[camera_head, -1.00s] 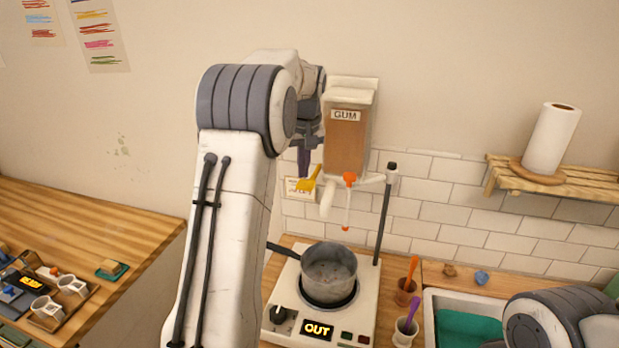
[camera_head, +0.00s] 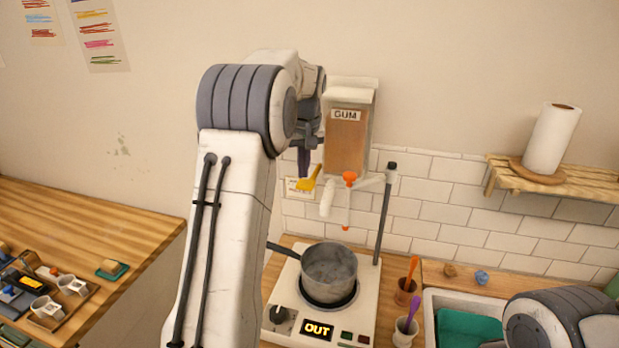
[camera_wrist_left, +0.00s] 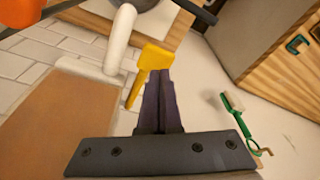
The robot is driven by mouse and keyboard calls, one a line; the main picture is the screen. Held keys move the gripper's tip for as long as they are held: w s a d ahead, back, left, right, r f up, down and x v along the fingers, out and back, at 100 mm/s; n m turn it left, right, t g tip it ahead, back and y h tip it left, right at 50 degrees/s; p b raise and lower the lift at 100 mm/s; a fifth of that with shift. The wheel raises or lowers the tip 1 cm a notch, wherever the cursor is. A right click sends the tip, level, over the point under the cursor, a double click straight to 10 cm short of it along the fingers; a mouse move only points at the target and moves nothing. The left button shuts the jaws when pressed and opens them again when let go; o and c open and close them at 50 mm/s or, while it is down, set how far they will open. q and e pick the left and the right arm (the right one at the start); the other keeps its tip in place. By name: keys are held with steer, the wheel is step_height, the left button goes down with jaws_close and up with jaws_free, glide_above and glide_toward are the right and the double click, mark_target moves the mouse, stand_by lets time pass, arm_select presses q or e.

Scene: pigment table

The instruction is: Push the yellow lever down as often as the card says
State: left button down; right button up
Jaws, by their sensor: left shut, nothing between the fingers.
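The yellow lever (camera_head: 308,180) sticks out at the lower left of the gum dispenser (camera_head: 346,145) on the wall. My left gripper (camera_head: 304,164) is shut and empty, its fingertips just above the lever. In the left wrist view the shut dark fingers (camera_wrist_left: 158,92) reach up to the yellow lever (camera_wrist_left: 150,62); I cannot tell whether they touch it. A small card (camera_head: 294,187) on the tiles is partly hidden behind the lever, and its writing is unreadable. My right gripper is out of view; only part of my right arm shows at the lower right.
A grey pot (camera_head: 329,272) stands on a white hotplate (camera_head: 284,318) below the dispenser; its display reads OUT. An orange-tipped spout hangs above the pot. Cups with tools and a sink (camera_head: 432,300) are to the right. A wooden shelf (camera_head: 560,178) holds a paper roll.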

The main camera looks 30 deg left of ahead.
mark_target(304, 184)
arm_select(q)
steer(key=shift+f+b, duration=1.85)
steer(key=shift+f, duration=0.95)
steer(key=shift+r, duration=0.15)
step_height(304, 184, up, 8)
steer(key=p, duration=0.8)
steer(key=shift+r, duration=0.25)
